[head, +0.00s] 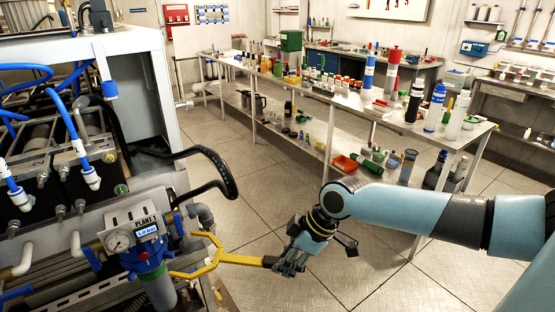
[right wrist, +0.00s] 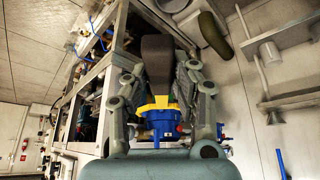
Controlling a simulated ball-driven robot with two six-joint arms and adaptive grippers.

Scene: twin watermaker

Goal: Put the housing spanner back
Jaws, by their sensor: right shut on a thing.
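The housing spanner (head: 236,259) has a yellow open-hooked head and a dark handle end. My right gripper (head: 283,264) is shut on the handle and holds the spanner level above the floor. The head points left, its opening facing the blue filter housing (head: 152,268) under the PLANT 1 gauge panel (head: 132,232). The lower hook tip overlaps the housing's edge in the picture; I cannot tell if they touch. In the right wrist view, the dark handle (right wrist: 157,62) lies between both fingers, with yellow and a blue housing (right wrist: 161,124) beyond. My left gripper is not in view.
The watermaker frame (head: 110,48) with blue hoses fills the left. A black hose (head: 212,160) curves out above the spanner. A long bench (head: 345,103) crowded with bottles and tools stands behind. The tiled floor (head: 262,205) between is clear.

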